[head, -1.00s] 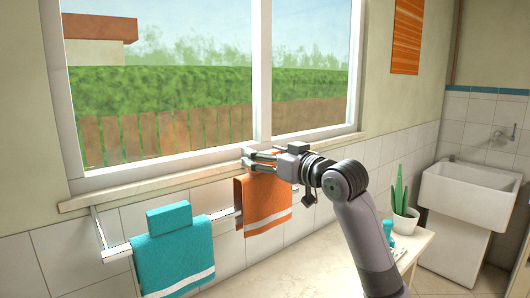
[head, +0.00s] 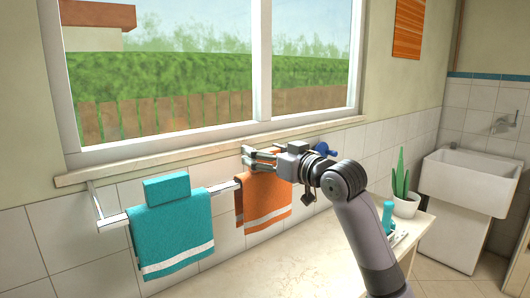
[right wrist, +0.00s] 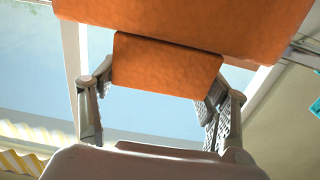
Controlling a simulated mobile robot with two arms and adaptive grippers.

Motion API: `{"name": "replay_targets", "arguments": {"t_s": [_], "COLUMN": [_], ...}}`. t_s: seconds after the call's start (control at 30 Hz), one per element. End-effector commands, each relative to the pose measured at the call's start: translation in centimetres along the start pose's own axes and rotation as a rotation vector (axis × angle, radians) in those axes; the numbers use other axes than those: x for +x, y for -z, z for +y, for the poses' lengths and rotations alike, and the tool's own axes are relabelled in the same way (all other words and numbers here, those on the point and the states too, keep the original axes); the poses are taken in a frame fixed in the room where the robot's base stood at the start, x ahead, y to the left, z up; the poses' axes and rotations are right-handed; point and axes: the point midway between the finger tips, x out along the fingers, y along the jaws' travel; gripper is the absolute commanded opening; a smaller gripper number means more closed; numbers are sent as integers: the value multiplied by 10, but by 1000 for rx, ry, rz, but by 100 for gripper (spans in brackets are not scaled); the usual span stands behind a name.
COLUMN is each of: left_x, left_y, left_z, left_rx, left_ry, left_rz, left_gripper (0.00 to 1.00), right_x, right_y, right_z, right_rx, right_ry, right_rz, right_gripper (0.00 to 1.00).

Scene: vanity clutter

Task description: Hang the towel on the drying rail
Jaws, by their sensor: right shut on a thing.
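The orange towel (head: 264,205) hangs with a white stripe near its lower edge, in line with the right part of the drying rail (head: 112,222). My right gripper (head: 262,158) is shut on its top, just below the window sill. In the right wrist view the orange cloth (right wrist: 166,66) spans between my two fingers (right wrist: 160,105), with a wider orange part above. Part of the rail shows there at the upper right. The towel hides the rail behind it, so I cannot tell whether it rests on the rail. My left gripper is out of view.
A teal towel (head: 172,235) hangs over the left part of the rail. The window sill (head: 150,168) juts out above. A pale counter (head: 290,270) lies below, with a potted plant (head: 404,202) at right. A blue object (head: 322,150) shows behind my right arm.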

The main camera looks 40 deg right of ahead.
Motion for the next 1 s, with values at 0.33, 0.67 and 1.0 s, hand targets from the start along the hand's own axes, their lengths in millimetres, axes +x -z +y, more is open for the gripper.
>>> {"name": "replay_targets", "arguments": {"t_s": [0.33,0.67,1.0], "left_x": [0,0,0], "left_y": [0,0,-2], "left_z": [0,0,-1], "left_rx": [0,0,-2], "left_ry": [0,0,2], "left_rz": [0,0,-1], "left_gripper": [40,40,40], "right_x": [0,0,-5], "right_y": [0,0,0], "right_z": [0,0,0], "right_rx": [0,0,-1], "right_ry": [0,0,0], "right_rz": [1,1,0], "right_gripper": [75,93,93]}}
